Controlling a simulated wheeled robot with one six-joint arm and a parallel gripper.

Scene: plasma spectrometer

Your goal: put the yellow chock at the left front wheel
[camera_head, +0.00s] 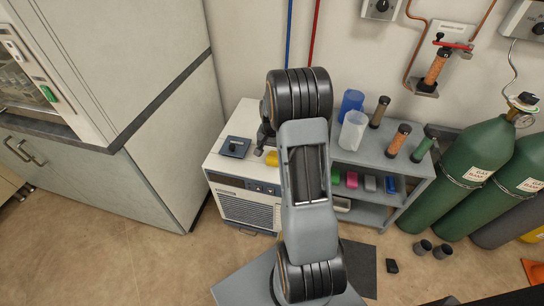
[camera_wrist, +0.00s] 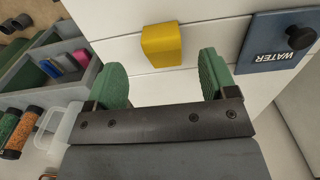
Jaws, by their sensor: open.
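The yellow chock (camera_head: 272,158) is a small block on the white top of the chiller-like cabinet (camera_head: 249,209), to the right of a dark blue plate with a knob. In the wrist view the chock (camera_wrist: 162,46) lies beyond my fingertips, roughly centred between them and apart from both. My gripper (camera_wrist: 163,75) is open and empty, with two green finger pads. In the head view my arm covers much of the gripper and the cabinet's right side. I cannot make out a left front wheel clearly in either view.
The blue plate marked WATER (camera_wrist: 280,42) lies beside the chock. A grey shelf cart (camera_head: 378,160) with cups, cylinders and coloured blocks stands close to the right. Green gas cylinders (camera_head: 466,172) stand further right. The floor (camera_head: 150,262) in front of the left cabinet is clear.

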